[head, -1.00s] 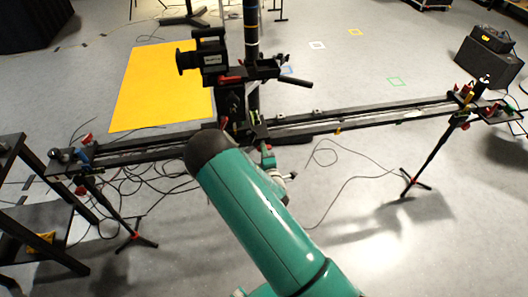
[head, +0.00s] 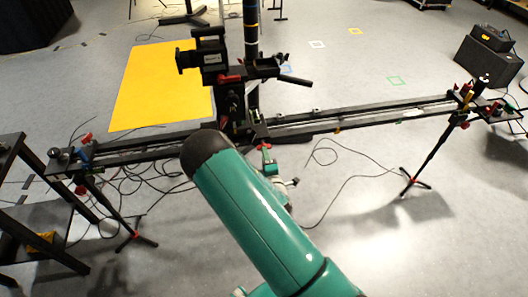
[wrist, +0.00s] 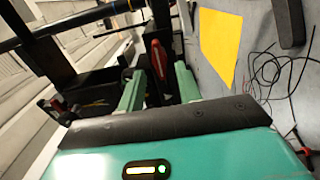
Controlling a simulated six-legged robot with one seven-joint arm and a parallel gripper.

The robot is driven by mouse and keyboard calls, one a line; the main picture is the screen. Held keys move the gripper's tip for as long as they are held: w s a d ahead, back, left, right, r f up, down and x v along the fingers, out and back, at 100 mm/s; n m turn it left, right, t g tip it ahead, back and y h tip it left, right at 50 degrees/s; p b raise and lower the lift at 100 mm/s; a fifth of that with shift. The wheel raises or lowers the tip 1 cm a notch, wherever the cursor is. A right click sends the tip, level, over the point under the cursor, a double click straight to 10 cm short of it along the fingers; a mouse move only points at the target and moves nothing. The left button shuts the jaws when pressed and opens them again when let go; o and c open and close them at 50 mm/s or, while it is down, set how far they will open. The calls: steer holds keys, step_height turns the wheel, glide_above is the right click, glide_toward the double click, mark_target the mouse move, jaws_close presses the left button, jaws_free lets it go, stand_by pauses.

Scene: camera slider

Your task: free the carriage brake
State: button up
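The camera carriage (head: 232,118) sits on the long black slider rail (head: 350,117), with a camera (head: 210,60) mounted above it. In the wrist view a red lever (wrist: 158,58) stands on the dark carriage, likely the carriage brake. My gripper's two green fingers (wrist: 159,90) are apart, one on each side of the lever's line. The lever shows between them, and I see no clear contact. In the head view my green arm hides part of the carriage's front, and my gripper (head: 268,160) shows only in part, close to the rail.
Slim stands (head: 425,160) hold up the rail ends. Loose cables (head: 345,185) lie on the floor below. A black shelf (head: 30,200) stands at the left, and a yellow mat (head: 160,85) lies behind the rail. The floor at front right is mostly clear.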

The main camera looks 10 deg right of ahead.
steer(key=s, duration=1)
steer(key=shift+s, duration=0.3)
steer(key=shift+w, duration=0.1)
steer(key=w+r+m+g+h, duration=0.2)
steer(key=w+r+m+g, duration=0.25)
steer(key=r+m, duration=0.35)
step_height(320, 180, up, 11)
steer(key=s+a+m+g+y, duration=0.2)
steer(key=s+m+g, duration=0.1)
steer(key=m, duration=0.3)
steer(key=s+d+r+m+g, duration=0.1)
steer(key=s+r+m+g, duration=0.1)
steer(key=s+r, duration=0.6)
steer(key=s+d+r+m+g, duration=0.1)
steer(key=s+r, duration=0.6)
steer(key=s, duration=0.7)
steer(key=shift+s+d+r+m+g, duration=0.4)
steer(key=shift+m+g, duration=0.2)
steer(key=shift+g, duration=0.35)
